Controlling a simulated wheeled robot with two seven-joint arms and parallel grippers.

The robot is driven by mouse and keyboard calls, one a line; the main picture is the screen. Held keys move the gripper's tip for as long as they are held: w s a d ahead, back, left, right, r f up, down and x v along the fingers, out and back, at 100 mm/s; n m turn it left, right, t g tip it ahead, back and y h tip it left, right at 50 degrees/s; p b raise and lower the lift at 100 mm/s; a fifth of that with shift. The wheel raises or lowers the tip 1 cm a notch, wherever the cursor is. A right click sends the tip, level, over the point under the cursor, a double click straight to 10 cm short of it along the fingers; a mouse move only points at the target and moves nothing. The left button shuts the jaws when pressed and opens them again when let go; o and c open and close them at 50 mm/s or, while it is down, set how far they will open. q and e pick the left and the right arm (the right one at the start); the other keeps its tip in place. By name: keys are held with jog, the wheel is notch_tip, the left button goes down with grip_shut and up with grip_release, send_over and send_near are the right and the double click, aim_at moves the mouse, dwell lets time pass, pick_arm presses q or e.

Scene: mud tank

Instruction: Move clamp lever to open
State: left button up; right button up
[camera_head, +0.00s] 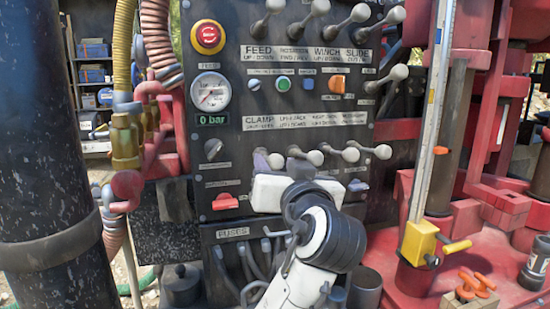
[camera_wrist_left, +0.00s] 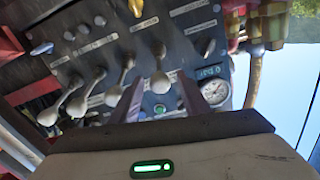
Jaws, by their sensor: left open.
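The clamp lever (camera_head: 276,161) is the leftmost pale-knobbed lever of the lower row on the dark control panel, under the CLAMP label. My left gripper (camera_head: 264,163) is in front of it, and its white body hides part of the panel below. In the left wrist view, the clamp lever (camera_wrist_left: 160,83) is the lever nearest the gauge. The open dark fingers of my left gripper (camera_wrist_left: 157,93) stand on either side of its knob, with a gap visible on both sides. I cannot tell how deep the knob sits between them. My right gripper is not in view.
Several neighbouring levers (camera_head: 352,155) stand close to the right in the same row. A pressure gauge (camera_head: 211,91) with a 0 bar display is at upper left. A red knob (camera_head: 225,202) sits below left. Hoses (camera_head: 125,100) run along the left side.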

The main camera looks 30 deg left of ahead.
pick_arm(q)
jog(key=shift+x, duration=1.1)
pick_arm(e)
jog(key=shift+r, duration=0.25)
pick_arm(q)
jog(key=shift+c, duration=0.3)
